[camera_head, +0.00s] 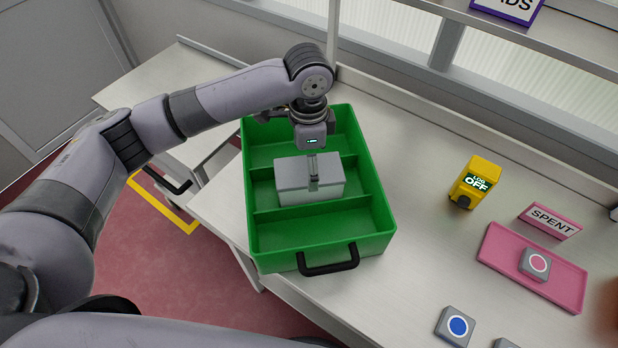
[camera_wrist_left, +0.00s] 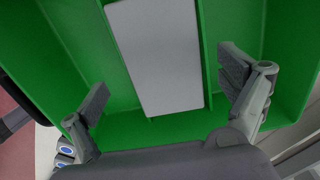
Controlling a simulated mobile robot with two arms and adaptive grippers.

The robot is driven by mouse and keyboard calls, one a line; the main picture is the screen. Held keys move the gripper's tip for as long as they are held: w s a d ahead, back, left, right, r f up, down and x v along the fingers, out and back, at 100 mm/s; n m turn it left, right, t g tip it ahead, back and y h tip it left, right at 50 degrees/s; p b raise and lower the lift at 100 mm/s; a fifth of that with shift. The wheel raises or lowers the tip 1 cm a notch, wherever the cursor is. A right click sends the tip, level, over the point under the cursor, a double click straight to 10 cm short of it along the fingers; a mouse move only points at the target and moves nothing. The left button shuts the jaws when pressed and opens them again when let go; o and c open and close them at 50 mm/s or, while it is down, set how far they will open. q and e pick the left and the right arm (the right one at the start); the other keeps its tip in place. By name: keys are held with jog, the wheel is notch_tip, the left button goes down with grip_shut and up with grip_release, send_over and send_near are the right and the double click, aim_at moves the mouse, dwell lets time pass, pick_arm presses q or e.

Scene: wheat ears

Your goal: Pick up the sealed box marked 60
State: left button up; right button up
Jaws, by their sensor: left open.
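A light grey closed box (camera_head: 292,182) sits in the middle compartment of the green crate (camera_head: 322,262). No mark 60 is legible on it. My left gripper (camera_head: 314,178) is over the box, pointing down, with one finger showing in front of it. In the left wrist view the gripper (camera_wrist_left: 166,88) is open, its two fingers apart on either side of the box's plain grey top (camera_wrist_left: 160,55). I cannot tell whether the fingers touch it. My right gripper is not in view.
The crate's other compartments look empty; a black handle (camera_head: 328,262) is at its near end. To the right stand a yellow OFF block (camera_head: 476,180), a pink SPENT sign (camera_head: 549,220) and a pink tray (camera_head: 505,255) with a grey puck (camera_head: 535,263). A blue-marked puck (camera_head: 456,326) lies nearer.

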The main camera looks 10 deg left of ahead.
aim_at(307, 171)
pick_arm(q)
jog(key=shift+f, duration=0.3)
notch_tip(307, 171, down, 4)
jog(key=shift+w+a+r+p, duration=0.15)
jog(key=shift+p, duration=0.8)
jog(key=shift+f, duration=0.45)
jog(key=c, duration=1.7)
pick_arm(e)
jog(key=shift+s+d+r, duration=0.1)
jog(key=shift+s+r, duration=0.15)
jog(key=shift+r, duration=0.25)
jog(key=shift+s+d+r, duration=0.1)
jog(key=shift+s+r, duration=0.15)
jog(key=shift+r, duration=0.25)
pick_arm(q)
jog(key=shift+o, duration=0.2)
jog(key=shift+r, duration=0.15)
